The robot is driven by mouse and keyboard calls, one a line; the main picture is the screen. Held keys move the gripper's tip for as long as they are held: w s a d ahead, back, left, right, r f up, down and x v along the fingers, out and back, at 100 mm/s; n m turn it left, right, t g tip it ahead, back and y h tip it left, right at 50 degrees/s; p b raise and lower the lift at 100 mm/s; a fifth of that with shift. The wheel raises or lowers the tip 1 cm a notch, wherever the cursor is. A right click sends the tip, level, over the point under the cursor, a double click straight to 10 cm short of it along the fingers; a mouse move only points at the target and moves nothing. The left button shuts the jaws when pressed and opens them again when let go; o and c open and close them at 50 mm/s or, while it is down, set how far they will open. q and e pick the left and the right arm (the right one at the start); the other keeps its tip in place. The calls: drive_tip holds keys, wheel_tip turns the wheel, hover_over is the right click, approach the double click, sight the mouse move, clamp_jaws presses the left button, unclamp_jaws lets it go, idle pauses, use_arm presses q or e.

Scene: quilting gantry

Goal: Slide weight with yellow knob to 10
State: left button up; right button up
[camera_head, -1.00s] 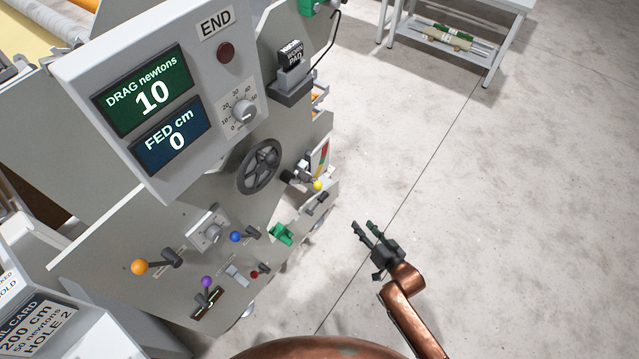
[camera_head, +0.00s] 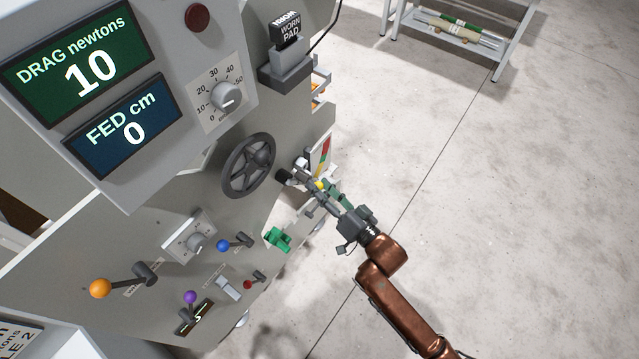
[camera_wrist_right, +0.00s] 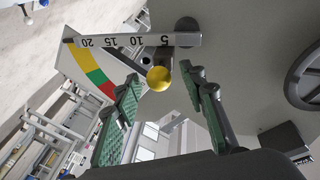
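The yellow knob (camera_wrist_right: 159,78) shows in the right wrist view on a sliding weight, below a grey bar scale (camera_wrist_right: 132,41) marked 5, 10, 15, 20. The weight sits near the 5 end of the scale. In the head view the yellow knob (camera_head: 319,185) is partly hidden by my right gripper (camera_head: 326,194). My right gripper's green-padded fingers (camera_wrist_right: 160,105) are open, one on each side of the knob in the wrist view. I cannot tell whether either finger touches it. My left gripper is not in view.
A black handwheel (camera_head: 248,166) is left of the scale. A green clamp-like part (camera_head: 278,238) and a blue-knobbed lever (camera_head: 224,245) are below. The drag display (camera_head: 92,68) reads 10. A red, yellow and green gauge (camera_wrist_right: 91,72) is behind the bar. Open floor lies right.

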drive_tip(key=shift+w+a, duration=0.45)
drive_tip(key=shift+w, duration=0.05)
drive_tip(key=shift+c, duration=0.5)
drive_tip(key=shift+f, duration=0.1)
clamp_jaws()
drive_tip(key=shift+d, duration=0.1)
